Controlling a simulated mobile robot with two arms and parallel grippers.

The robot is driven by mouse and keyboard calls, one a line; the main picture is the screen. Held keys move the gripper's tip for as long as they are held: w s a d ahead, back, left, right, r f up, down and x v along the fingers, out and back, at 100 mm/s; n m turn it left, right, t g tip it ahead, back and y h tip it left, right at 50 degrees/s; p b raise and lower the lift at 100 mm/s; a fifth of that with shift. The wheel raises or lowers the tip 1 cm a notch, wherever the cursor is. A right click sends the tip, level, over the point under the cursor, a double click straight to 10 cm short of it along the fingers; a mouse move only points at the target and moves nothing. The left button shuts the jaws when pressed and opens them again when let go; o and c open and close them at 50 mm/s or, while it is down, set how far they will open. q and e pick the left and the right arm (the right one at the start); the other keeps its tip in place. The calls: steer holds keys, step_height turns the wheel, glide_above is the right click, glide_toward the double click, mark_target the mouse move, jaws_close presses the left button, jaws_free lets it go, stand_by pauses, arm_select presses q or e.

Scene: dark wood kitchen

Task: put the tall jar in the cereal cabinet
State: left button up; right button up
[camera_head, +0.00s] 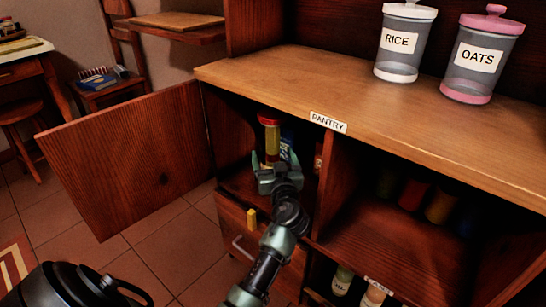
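A tall jar-like container (270,140) with a red top and yellow body stands upright in the left cabinet compartment (228,135), whose door is open. I cannot tell for certain whether it is the tall jar. My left gripper (275,158) is at the opening of this compartment. Its fingers are spread, one on each side of the container in the picture, with a gap showing beside it. Whether it touches the container is unclear. No label reading "cereal" is legible; the counter edge carries a PANTRY label (328,122). My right gripper is not in view.
The open door (130,155) juts out left. Rice (402,42) and oats (482,55) jars stand on the counter (330,85). A divider (335,185) separates the dark right compartment, with several containers at its back. A drawer handle (242,248) is below.

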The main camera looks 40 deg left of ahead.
arm_select(q)
steer(key=p+v, duration=0.1)
steer(key=v, duration=0.6)
steer(key=shift+s+d, duration=0.2)
stand_by(0.4)
